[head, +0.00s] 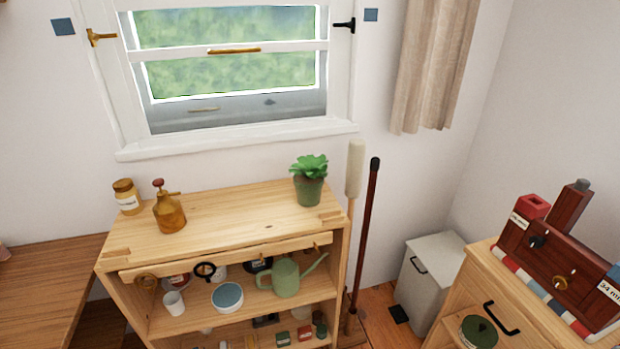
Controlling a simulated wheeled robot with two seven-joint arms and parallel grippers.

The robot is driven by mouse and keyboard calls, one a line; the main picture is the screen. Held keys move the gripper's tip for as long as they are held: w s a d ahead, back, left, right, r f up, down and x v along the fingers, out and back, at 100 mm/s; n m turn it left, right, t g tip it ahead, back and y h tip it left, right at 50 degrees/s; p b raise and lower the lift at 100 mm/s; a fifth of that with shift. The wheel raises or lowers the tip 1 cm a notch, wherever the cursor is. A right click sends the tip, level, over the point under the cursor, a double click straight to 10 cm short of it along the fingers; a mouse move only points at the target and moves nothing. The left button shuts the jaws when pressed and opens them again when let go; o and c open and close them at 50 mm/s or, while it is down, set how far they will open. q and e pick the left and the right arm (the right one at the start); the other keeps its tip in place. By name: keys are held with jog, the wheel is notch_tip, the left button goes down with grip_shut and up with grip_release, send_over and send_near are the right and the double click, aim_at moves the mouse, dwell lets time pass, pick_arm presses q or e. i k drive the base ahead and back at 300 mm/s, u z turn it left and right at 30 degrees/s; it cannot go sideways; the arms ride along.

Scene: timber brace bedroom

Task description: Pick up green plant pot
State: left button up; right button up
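The green plant pot (309,191) stands upright on the top of the wooden shelf unit, near its right end. A leafy green plant (309,165) grows out of it. Neither of my grippers shows in the head view, so nothing is seen touching the pot.
On the shelf top (240,212) stand an amber spray bottle (170,212) and a labelled jar (128,198), both left of the pot. A green watering can (286,278) is on the shelf below. Two poles (354,170) lean right of the unit. The shelf top's middle is clear.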

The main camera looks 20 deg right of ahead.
aim_at(308, 181)
jog(key=k, duration=0.5)
jog(key=z, duration=1.1)
jog(key=i, duration=1.4)
jog(key=z, duration=0.15)
